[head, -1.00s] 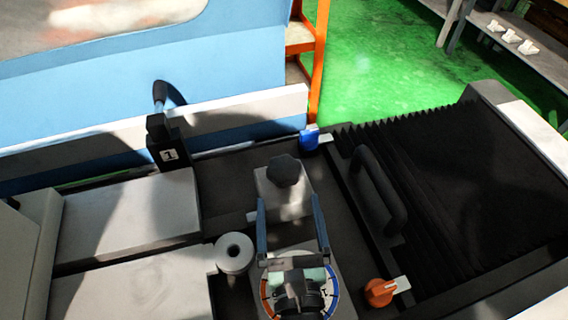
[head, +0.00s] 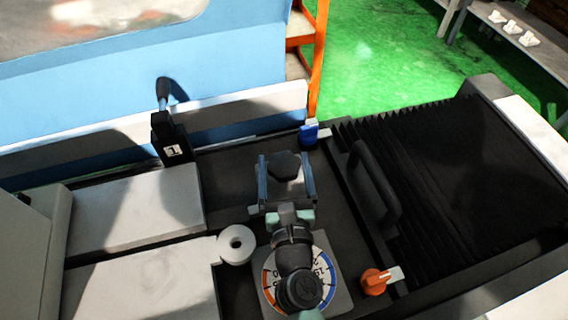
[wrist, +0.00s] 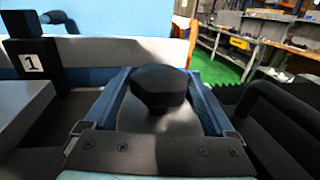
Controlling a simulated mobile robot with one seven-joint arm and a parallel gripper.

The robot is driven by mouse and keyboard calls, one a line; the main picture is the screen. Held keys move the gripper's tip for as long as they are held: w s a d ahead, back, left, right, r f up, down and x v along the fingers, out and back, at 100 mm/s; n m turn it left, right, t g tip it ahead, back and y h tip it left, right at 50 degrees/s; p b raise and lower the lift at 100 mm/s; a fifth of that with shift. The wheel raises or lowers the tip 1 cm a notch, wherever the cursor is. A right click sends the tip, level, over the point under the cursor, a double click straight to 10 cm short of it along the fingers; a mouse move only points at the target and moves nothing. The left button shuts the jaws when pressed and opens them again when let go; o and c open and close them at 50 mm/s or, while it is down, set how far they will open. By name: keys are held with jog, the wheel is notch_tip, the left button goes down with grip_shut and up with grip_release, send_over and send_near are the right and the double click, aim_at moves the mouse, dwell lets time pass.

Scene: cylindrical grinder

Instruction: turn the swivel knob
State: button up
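A black faceted knob (head: 286,164), likely the swivel knob, sits on a pale grey block on the dark machine bed. It also shows in the middle of the wrist view (wrist: 160,88). My gripper (head: 285,160) is open, with one blue-grey finger on the left and one on the right of the knob. In the wrist view the fingers (wrist: 160,75) stand either side of the knob and appear apart from it. My wrist hides part of the grey block and of the round dial (head: 325,268) with orange and blue arcs.
An orange knob (head: 374,283) is at the right front and a blue one (head: 309,134) behind. A black handle (head: 372,185) and ribbed bellows (head: 450,190) lie to the right. A white ring (head: 236,245) is at left. A black post marked 1 (head: 170,140) stands further back.

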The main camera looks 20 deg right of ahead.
jog(key=c, duration=1)
jog(key=shift+r+y+p, duration=0.1)
jog(key=shift+y+p, duration=0.2)
jog(key=shift+p, duration=0.15)
jog(key=shift+d+r+n+y+p, duration=0.15)
jog(key=shift+n+y+p, duration=0.45)
jog(key=shift+p, duration=0.3)
jog(key=n+y+p, duration=0.2)
jog(key=y, duration=0.1)
jog(key=shift+p, duration=0.3)
jog(key=n+y, duration=0.2)
jog(key=y, duration=0.2)
jog(key=shift+d+f+n+g, duration=0.1)
jog(key=shift+f+n+g, duration=0.2)
jog(key=shift+n, duration=0.1)
jog(key=shift+n+g+y+b, duration=0.3)
jog(key=shift+n+g+y, duration=0.25)
jog(key=shift+y, duration=0.5)
jog(key=shift+n+g+y+b, duration=0.35)
jog(key=shift+n+y, duration=0.4)
jog(key=shift+y, duration=0.3)
